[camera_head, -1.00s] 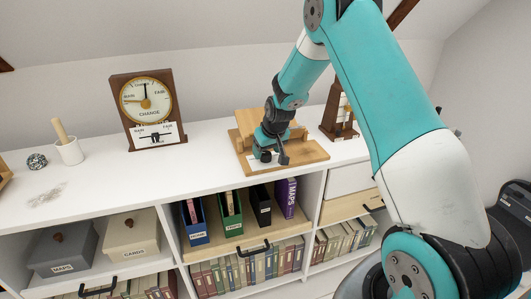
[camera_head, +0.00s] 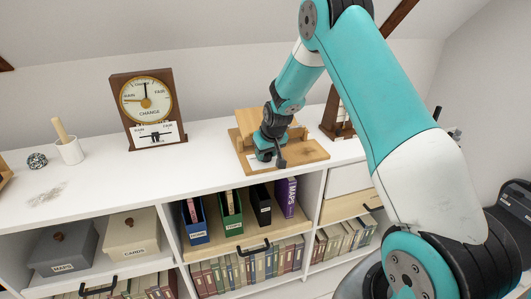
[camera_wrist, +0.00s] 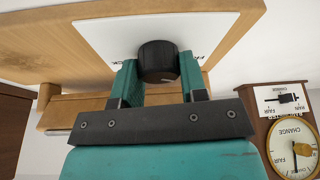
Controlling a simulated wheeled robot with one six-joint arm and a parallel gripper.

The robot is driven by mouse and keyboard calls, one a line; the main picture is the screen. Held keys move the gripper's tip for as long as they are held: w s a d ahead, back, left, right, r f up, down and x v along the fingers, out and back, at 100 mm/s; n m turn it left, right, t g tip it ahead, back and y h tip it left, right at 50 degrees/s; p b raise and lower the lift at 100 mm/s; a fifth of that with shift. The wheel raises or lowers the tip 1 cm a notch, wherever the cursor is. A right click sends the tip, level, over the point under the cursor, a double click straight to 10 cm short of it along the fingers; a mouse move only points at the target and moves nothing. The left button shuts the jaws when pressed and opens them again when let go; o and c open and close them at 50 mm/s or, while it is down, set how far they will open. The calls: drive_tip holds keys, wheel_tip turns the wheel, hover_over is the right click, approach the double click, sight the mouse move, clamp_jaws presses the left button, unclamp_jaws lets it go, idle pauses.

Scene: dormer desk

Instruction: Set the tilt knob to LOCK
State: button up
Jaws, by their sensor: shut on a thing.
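The tilt knob (camera_wrist: 158,60) is a dark round knob on a white label plate (camera_wrist: 105,35) in the wrist view. My gripper (camera_wrist: 160,82) has its two teal fingers on either side of the knob and is shut on it. The label's printing is mostly hidden by the knob and fingers, so I cannot tell the knob's setting. In the head view my gripper (camera_head: 265,155) is down at the wooden stand (camera_head: 308,152) on the white cabinet top, and the knob is hidden there.
A barometer-like dial (camera_head: 147,98) in a dark wooden case stands left of the stand. A dark wooden metronome-shaped object (camera_head: 338,118) stands close on its right. A white cup (camera_head: 70,151) with a wooden pestle is further left.

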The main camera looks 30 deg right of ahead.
drive_tip(key=m+h, duration=0.1)
drive_tip(key=m, duration=0.3)
drive_tip(key=shift+a+h, duration=0.1)
drive_tip(key=shift+h, duration=0.2)
drive_tip(key=m+g+h, duration=0.1)
drive_tip(key=m, duration=0.3)
drive_tip(key=shift+b, duration=0.4)
drive_tip(key=m+g, duration=0.1)
drive_tip(key=m, duration=0.1)
drive_tip(key=m+h, duration=0.1)
drive_tip(key=m, duration=0.1)
drive_tip(key=shift+w+m+g+b, duration=0.1)
drive_tip(key=shift+m+g+b, duration=0.25)
drive_tip(key=shift+m+g, duration=0.05)
drive_tip(key=shift+m+g+b, duration=0.3)
drive_tip(key=shift+m+g, duration=0.3)
drive_tip(key=shift+m, duration=1.1)
drive_tip(key=o, duration=0.9)
drive_tip(key=shift+r, duration=0.1)
